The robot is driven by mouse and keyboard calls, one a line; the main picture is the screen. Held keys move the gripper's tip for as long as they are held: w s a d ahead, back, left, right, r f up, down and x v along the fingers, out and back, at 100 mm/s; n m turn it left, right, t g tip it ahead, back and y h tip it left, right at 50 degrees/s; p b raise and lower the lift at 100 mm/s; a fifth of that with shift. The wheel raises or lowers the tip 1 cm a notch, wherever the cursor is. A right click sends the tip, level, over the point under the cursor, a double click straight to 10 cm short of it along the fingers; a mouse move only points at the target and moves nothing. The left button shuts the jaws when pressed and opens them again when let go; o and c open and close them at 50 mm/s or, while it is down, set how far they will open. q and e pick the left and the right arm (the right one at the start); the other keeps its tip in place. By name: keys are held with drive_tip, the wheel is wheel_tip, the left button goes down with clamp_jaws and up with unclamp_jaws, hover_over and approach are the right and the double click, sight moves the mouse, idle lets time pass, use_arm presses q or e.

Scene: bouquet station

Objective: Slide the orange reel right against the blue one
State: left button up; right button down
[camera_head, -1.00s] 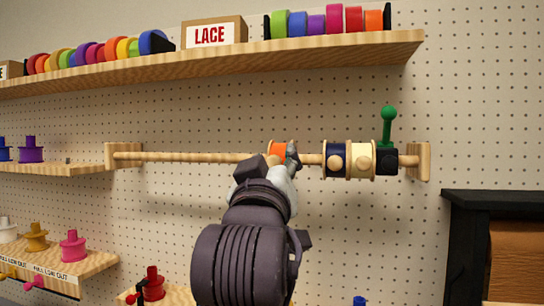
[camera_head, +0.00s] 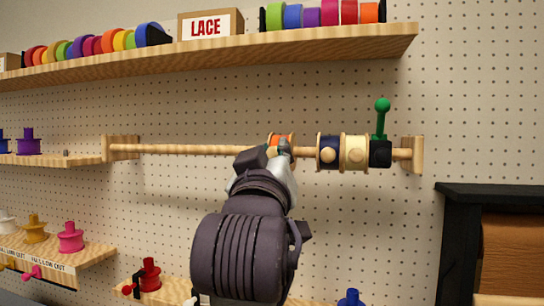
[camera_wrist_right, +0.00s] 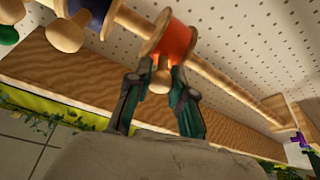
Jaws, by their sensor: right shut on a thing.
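The orange reel (camera_head: 288,137) sits on a horizontal wooden rod (camera_head: 190,149); it also shows in the right wrist view (camera_wrist_right: 177,38). My right gripper (camera_head: 282,148) is in front of it and partly hides it. In the wrist view my right gripper (camera_wrist_right: 158,82) is shut on the orange reel's wooden knob. The dark blue reel (camera_head: 328,142) is to the right on the same rod, and it shows at the upper left in the wrist view (camera_wrist_right: 95,10). A short stretch of bare rod separates the two reels. My left gripper is not in view.
A cream reel (camera_head: 355,141) stands against the blue reel's right side, then a black block (camera_head: 380,154) with a green handle (camera_head: 382,112). A shelf (camera_head: 230,54) with reels and a lace box runs above. The rod to the left is bare.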

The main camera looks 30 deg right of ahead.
sight(294, 153)
drive_tip(key=shift+s+d+r, duration=0.1)
drive_tip(key=shift+s+d, duration=0.9)
drive_tip(key=shift+s, duration=0.2)
drive_tip(key=c, duration=1)
unclamp_jaws()
drive_tip(key=shift+w+a, duration=0.7)
drive_tip(key=shift+w, duration=0.2)
use_arm(q)
drive_tip(key=shift+s+d, duration=0.4)
drive_tip(key=shift+s, duration=0.1)
use_arm(e)
drive_tip(key=v, duration=1.2)
drive_tip(key=shift+s+d+f, duration=0.2)
drive_tip(key=shift+s+d, duration=0.05)
drive_tip(key=shift+s, duration=0.05)
